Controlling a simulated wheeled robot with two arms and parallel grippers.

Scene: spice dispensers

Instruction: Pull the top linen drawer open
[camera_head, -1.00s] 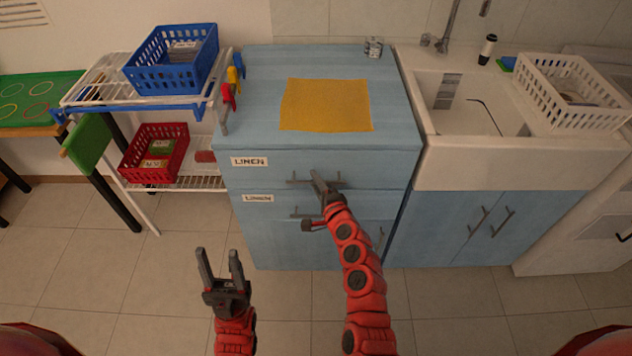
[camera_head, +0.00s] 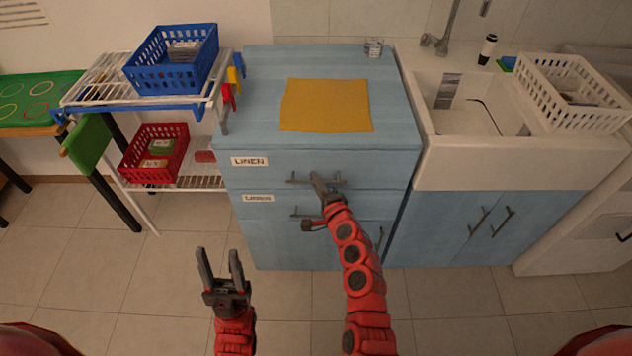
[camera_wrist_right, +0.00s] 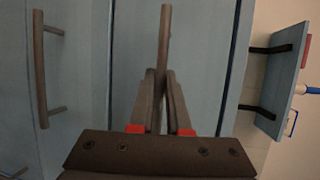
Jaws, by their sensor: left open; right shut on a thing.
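The top linen drawer (camera_head: 375,168) is the upper blue front of the cabinet, with a white LINEN label (camera_head: 249,161) at its left. It looks closed. Its grey bar handle (camera_head: 298,181) runs across the middle. My right gripper (camera_head: 317,180) is at this handle, its fingers shut around the bar. In the right wrist view the handle (camera_wrist_right: 165,40) runs between the two fingers (camera_wrist_right: 161,85), which hide part of it. My left gripper (camera_head: 220,254) is open and empty, low in front of the cabinet, apart from it.
A second LINEN drawer with its own handle (camera_head: 300,213) lies just below. An orange cloth (camera_head: 326,105) lies on the cabinet top. A wire rack with a blue basket (camera_head: 172,75) and a red basket (camera_head: 154,170) stands left. A sink (camera_head: 470,105) is right. The floor in front is clear.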

